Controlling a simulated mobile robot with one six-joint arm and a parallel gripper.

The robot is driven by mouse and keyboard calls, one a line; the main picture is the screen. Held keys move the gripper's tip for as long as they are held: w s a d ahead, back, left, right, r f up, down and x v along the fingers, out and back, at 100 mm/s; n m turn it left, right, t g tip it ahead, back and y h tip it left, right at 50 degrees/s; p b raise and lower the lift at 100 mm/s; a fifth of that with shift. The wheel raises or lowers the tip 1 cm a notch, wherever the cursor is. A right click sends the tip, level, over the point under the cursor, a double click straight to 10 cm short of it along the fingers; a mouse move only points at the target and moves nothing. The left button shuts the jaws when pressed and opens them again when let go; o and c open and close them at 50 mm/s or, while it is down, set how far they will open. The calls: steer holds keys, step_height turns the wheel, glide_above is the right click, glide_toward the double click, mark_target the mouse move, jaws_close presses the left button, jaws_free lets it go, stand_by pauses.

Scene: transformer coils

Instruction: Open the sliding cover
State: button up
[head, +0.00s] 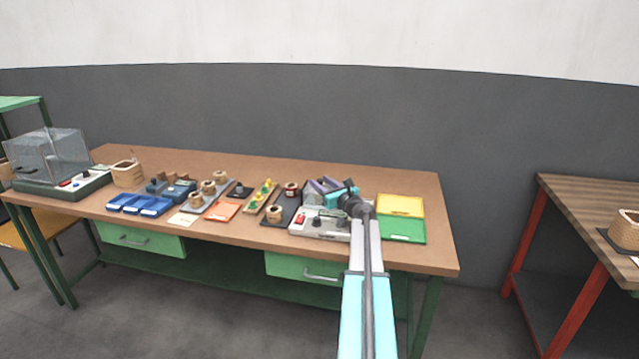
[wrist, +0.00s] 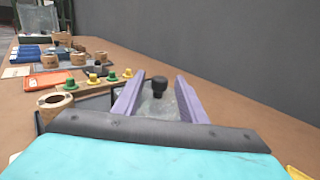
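My gripper (head: 322,186) reaches over the right part of the workbench, behind a pale grey device (head: 318,222) with a red switch. In the wrist view its two purple fingers (wrist: 160,78) are spread apart. Between them is a black knob (wrist: 159,84), with a gap visible on both sides. The knob stands over a clear, greyish panel (wrist: 158,104), which looks like the sliding cover. The fingers and the dark gripper body hide the panel's edges, so I cannot tell how far it is open. In the head view my arm hides the knob.
Left of the gripper are a board with yellow and green pegs (head: 262,196), wooden coils (head: 274,214) and blue trays (head: 140,205). A clear-hooded machine (head: 47,158) stands far left. Yellow (head: 400,205) and green (head: 403,229) trays lie right. The grey wall (wrist: 240,60) is behind.

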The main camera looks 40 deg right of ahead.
steer(key=shift+w+d, duration=0.1)
steer(key=shift+w, duration=0.45)
jaws_close()
steer(key=shift+s, duration=0.1)
